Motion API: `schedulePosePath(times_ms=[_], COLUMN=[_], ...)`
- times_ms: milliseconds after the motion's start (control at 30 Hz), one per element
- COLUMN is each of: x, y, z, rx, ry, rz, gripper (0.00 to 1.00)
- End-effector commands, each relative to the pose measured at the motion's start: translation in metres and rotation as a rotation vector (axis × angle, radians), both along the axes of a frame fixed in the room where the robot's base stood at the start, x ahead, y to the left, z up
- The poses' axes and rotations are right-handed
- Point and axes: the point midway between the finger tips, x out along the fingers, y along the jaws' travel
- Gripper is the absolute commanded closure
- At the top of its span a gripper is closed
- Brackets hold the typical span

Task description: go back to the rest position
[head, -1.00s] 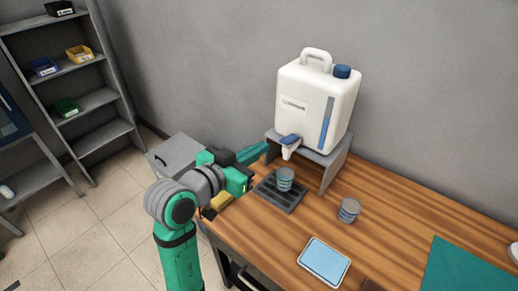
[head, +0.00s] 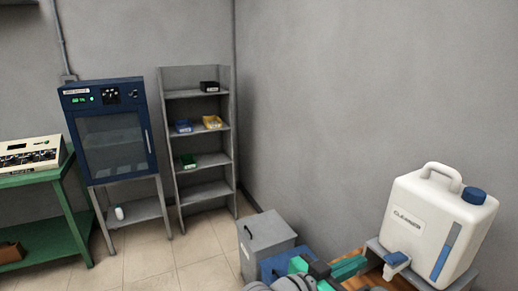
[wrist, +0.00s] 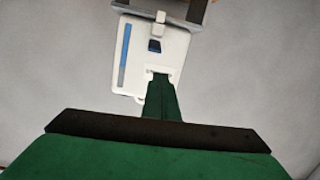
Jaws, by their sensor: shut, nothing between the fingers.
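My gripper (head: 350,268) is at the bottom of the head view, in front of the wooden table and left of the white jug. Its green fingers are together with nothing between them, and they also show in the wrist view (wrist: 161,100). The white jug (head: 428,222), with a blue cap and a tap, stands on a grey stand (head: 374,274). The jug also appears upside down in the wrist view (wrist: 172,48), beyond my fingertips. I cannot tell the gap between fingers and jug. Most of my arm is below the head view.
A grey lidded bin (head: 268,250) stands left of the table (head: 376,282), with a blue object (head: 280,264) close by. A grey shelf (head: 203,145) with small bins, a blue cabinet (head: 112,140) and a green bench (head: 40,205) are further back. Floor (head: 150,262) is open before them.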

Motion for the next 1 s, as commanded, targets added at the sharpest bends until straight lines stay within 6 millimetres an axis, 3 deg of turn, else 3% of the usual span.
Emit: schedulePosePath(times_ms=[267,533,767,1000], x=[0.010,-0.001,-0.030,-0.080], y=[0.022,0.056,0.094,0.136], z=[-0.061,-0.130,-0.190,-0.244], rx=[-0.188,-0.293,-0.321,-0.294], ry=[0.114,0.196,0.238,0.250], rz=[0.225,0.457,0.656,0.842], gripper=[1.00,1.00,1.00,1.00])
